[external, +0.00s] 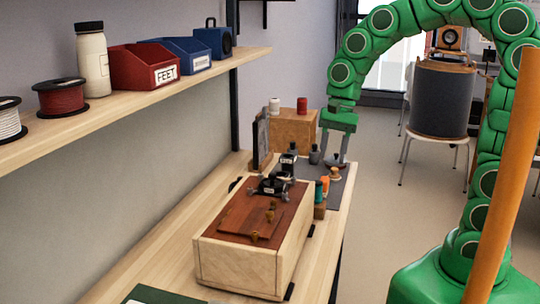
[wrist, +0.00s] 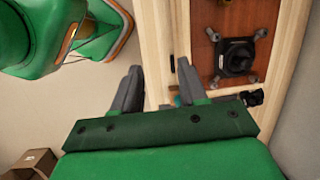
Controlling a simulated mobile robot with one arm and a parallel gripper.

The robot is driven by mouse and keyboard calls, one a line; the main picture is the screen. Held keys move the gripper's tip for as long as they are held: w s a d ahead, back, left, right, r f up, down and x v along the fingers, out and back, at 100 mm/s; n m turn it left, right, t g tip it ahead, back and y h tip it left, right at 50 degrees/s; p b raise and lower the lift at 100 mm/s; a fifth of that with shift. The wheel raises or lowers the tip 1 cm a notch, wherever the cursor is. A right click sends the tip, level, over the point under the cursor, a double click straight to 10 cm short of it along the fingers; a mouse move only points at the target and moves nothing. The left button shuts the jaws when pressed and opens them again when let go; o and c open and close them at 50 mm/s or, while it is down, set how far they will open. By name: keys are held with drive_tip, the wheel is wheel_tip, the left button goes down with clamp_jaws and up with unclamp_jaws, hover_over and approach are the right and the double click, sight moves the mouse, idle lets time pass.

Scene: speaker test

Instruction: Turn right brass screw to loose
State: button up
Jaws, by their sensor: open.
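A pale wooden box with a reddish-brown top (external: 225,248) stands on the bench. Several small brass pieces (external: 270,210) sit on a raised brown panel on that top; I cannot tell which is the right screw. A black fitting with metal clamps (external: 268,187) is at the box's far end and also shows in the wrist view (wrist: 237,58). My gripper (external: 337,161) points down beyond the box's far right side, apart from the brass pieces. In the wrist view its two grey fingers (wrist: 158,88) are spread with nothing between them, and the box lies to their right.
Small bottles (external: 314,154) and coloured spools (external: 322,187) stand on a dark mat near my gripper. A wooden crate (external: 291,130) is behind. A shelf (external: 140,95) with bins and wire reels overhangs the left. A stool with a grey cylinder (external: 444,98) stands on the floor.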

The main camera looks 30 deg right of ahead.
sight(274, 201)
drive_tip(key=w+a+f+m+y, duration=0.1)
drive_tip(key=w+a+f+m, duration=0.15)
drive_tip(key=a, duration=0.35)
drive_tip(key=w+a+f+m, duration=0.1)
drive_tip(key=w+a+m, duration=0.2)
drive_tip(key=a, duration=0.3)
drive_tip(key=shift+s+x, duration=0.2)
drive_tip(key=shift+x, duration=1.6)
drive_tip(key=shift+s+x, duration=0.2)
drive_tip(key=shift+x, duration=1.55)
drive_tip(key=shift+c, duration=0.2)
drive_tip(key=shift+r+g, duration=0.1)
drive_tip(key=shift+g, duration=0.2)
clamp_jaws()
